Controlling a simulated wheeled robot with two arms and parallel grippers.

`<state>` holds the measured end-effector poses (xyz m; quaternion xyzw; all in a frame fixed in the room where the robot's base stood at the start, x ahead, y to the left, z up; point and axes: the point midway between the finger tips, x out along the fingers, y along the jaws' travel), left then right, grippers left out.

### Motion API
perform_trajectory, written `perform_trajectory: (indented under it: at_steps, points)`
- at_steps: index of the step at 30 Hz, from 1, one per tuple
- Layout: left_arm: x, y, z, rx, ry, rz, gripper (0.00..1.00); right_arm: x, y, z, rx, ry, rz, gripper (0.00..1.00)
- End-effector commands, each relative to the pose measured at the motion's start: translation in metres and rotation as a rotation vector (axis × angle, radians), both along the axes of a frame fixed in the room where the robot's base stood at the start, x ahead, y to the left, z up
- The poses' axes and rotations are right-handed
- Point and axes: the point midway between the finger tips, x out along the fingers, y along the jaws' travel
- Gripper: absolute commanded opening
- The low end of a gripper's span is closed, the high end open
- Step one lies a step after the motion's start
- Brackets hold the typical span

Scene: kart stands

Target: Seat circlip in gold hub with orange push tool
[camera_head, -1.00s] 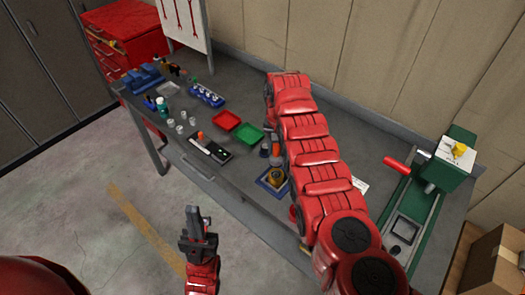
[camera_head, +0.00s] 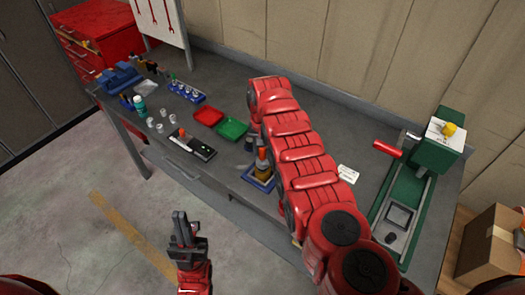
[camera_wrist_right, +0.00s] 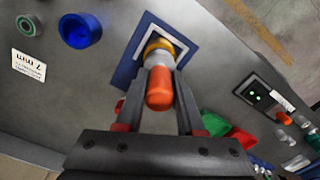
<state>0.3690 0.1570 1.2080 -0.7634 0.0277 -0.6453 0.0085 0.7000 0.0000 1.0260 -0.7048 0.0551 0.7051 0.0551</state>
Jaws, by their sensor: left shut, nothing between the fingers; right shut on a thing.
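The push tool has an orange handle (camera_wrist_right: 160,88) and a grey shaft. My right gripper (camera_wrist_right: 160,66) is shut on it. The tool's far end is at the gold hub (camera_wrist_right: 158,46), which sits in a blue square fixture (camera_wrist_right: 125,72) on the bench. The wrist view does not show whether tool and hub touch. In the head view the orange handle (camera_head: 262,158) stands above the blue fixture (camera_head: 250,182), beside my right arm. No circlip can be made out. My left gripper (camera_head: 184,228) is shut and empty, in front of the bench over the floor.
A red tray (camera_head: 208,117) and a green tray (camera_head: 231,128) lie behind the fixture. A black device (camera_head: 195,146) lies left. A green press (camera_head: 437,150) with a red handle stands right. In the wrist view, a blue cup (camera_wrist_right: 80,30) and green ring (camera_wrist_right: 27,25) lie nearby.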

Motion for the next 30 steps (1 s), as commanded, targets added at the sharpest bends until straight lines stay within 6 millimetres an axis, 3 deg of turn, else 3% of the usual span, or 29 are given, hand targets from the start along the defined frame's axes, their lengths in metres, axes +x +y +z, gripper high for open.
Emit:
perform_trajectory:
  at_steps: [30]
  points:
    - [0.0,0.0,-0.0057,0.0,0.0,0.0,0.0,0.0001,0.0002,-0.006,0.0,-0.001,0.0,0.0]
